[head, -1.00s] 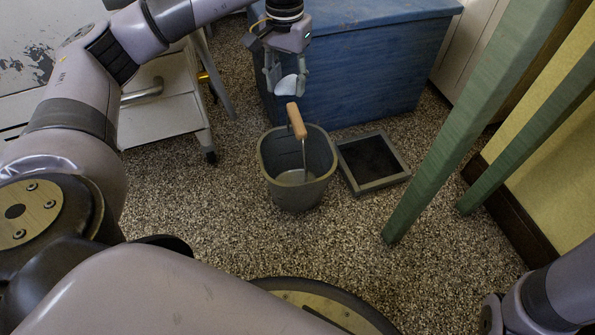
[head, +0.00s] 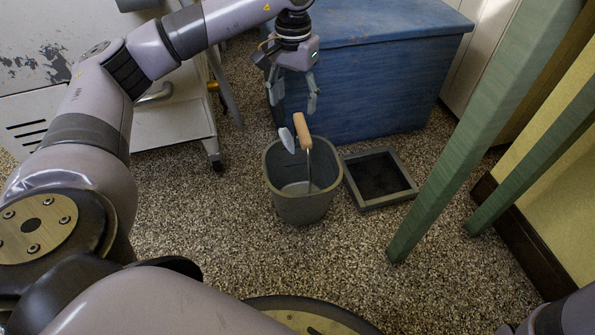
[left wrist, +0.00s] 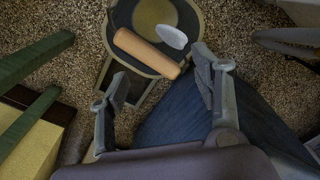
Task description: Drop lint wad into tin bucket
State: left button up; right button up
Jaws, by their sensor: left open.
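The tin bucket (head: 302,205) stands upright on the speckled floor, with its wooden handle grip (head: 302,132) raised above the rim. The pale lint wad (head: 287,140) is in mid-air below my left gripper, beside the handle grip and over the bucket's back left rim as seen in the head view. My left gripper (head: 294,112) is open and empty above the bucket. In the left wrist view the wad (left wrist: 172,36) appears over the bucket mouth, beside the wooden grip (left wrist: 147,53), beyond the spread fingers (left wrist: 160,68). My right gripper is out of view.
A blue chest (head: 375,75) stands behind the bucket. A shallow dark tray (head: 380,178) lies right of it. Green posts (head: 470,140) stand farther right. A white wheeled stand (head: 175,120) is at the left. The floor in front of the bucket is clear.

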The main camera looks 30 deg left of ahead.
pick_arm(q)
jog(key=shift+o, duration=0.2)
jog(key=shift+r, duration=0.1)
notch_tip(320, 180, up, 12)
dwell(0.5)
dwell(0.4)
